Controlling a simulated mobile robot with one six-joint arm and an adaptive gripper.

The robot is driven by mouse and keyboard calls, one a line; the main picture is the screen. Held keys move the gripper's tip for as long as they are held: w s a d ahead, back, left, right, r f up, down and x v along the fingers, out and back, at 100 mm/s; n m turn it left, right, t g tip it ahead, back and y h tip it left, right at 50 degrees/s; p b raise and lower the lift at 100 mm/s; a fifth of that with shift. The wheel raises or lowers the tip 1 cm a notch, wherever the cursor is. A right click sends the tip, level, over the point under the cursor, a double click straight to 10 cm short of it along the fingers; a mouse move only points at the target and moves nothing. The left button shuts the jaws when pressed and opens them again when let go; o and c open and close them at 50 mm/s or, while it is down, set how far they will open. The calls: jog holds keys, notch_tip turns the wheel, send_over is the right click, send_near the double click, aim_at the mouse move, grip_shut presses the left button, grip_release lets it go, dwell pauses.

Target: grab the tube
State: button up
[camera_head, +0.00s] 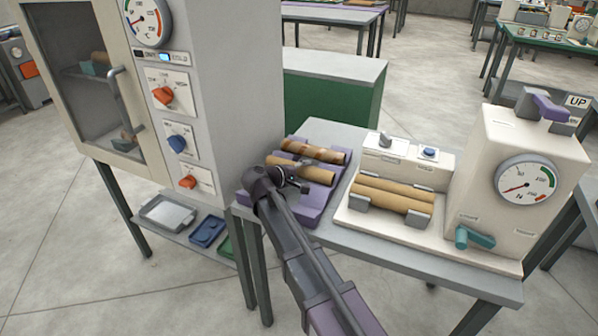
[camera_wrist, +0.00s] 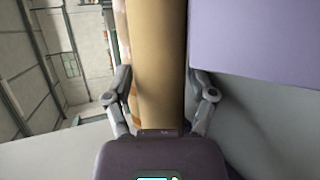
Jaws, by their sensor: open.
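A plain tan tube (camera_head: 312,172) lies in the purple rack (camera_head: 312,215) on the table. Behind it lies a second brown tube (camera_head: 325,153) with a darker pattern. My gripper (camera_head: 294,186) is at the near left side of the plain tube and covers part of it. In the wrist view, the plain tube (camera_wrist: 158,60) runs lengthwise between the open fingers of my gripper (camera_wrist: 163,98). A gap shows on the right side; whether either finger touches the tube is not clear. A strip of the patterned tube shows at its left edge.
Right of the rack stands a cream winder (camera_head: 520,170) with a gauge, teal handle and tan rollers (camera_head: 392,196). A tall grey cabinet (camera_head: 230,80) with a glass door stands close on the left. A green cabinet (camera_head: 335,85) is behind. A narrow strip of table is bare in front.

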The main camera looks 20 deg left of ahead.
aim_at(305, 168)
jog(key=c, duration=0.8)
jog(key=shift+r, duration=0.1)
notch_tip(305, 168, up, 10)
jog(key=p, duration=1)
